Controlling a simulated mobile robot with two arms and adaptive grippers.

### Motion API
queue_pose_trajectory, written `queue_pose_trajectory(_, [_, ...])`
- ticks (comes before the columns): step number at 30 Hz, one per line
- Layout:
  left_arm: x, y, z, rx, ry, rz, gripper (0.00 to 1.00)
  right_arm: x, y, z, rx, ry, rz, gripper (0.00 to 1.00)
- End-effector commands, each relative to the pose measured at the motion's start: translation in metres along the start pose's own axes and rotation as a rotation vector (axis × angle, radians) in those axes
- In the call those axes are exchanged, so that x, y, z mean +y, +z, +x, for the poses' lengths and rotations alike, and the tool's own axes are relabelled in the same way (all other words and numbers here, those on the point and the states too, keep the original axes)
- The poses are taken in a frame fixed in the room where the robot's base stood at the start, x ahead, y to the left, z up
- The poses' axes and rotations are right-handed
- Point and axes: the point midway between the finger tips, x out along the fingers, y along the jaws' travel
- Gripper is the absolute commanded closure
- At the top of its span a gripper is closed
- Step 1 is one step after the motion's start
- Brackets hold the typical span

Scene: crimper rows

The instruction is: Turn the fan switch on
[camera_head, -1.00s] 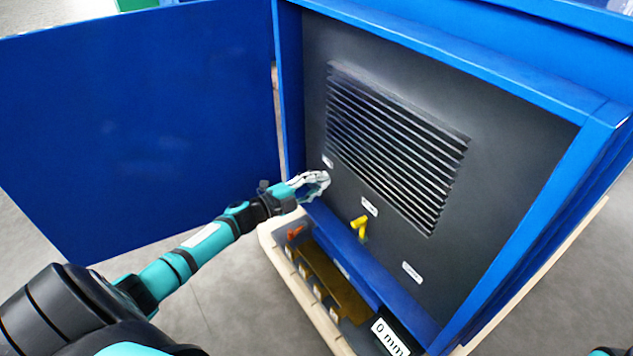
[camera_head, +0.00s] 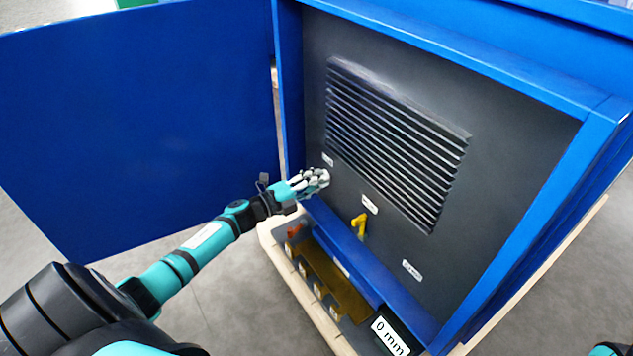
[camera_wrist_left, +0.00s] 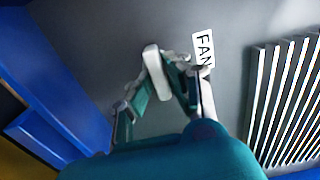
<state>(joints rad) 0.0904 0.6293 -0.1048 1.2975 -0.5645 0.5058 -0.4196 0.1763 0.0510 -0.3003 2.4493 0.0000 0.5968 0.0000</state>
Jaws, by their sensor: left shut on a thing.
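My left gripper (camera_head: 320,178) is at the panel just below this label. In the left wrist view my left gripper (camera_wrist_left: 172,62) has its fingers against the panel next to the label. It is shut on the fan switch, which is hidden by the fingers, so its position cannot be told.
A yellow switch (camera_head: 360,225) is on the panel to the right, under another label (camera_head: 370,204). The vent grille (camera_head: 395,145) is above. The blue door (camera_head: 140,130) stands open at left. A shelf with a "0 mm" display (camera_head: 390,336) is below.

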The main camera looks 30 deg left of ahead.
Motion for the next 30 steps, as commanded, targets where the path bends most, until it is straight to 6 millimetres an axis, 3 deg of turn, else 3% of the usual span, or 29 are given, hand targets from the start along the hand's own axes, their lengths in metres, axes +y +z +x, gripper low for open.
queue_pose_trajectory(4, [0.002,-0.002,-0.001,0.003,0.004,0.002,1.0,0.0,-0.001,0.0,0.002,0.0,0.0,0.6])
queue_pose_trajectory(5, [0.002,-0.002,-0.001,0.004,0.004,0.002,0.83,0.0,-0.001,0.0,0.003,0.001,0.0,0.6])
queue_pose_trajectory(10, [0.002,-0.001,0.0,0.002,0.003,0.001,0.63,0.0,-0.001,0.0,0.005,0.002,0.0,0.6])
queue_pose_trajectory(20, [0.001,0.0,-0.005,0.001,0.002,0.0,0.63,0.001,-0.002,0.001,0.009,0.001,-0.001,0.6])
queue_pose_trajectory(23, [0.002,-0.001,-0.018,0.001,0.004,-0.001,0.63,0.0,-0.002,0.001,0.007,0.001,-0.001,0.6])
queue_pose_trajectory(30, [0.003,-0.001,-0.07,0.001,0.006,0.0,0.63,0.0,-0.001,0.001,0.005,0.001,0.0,0.6])
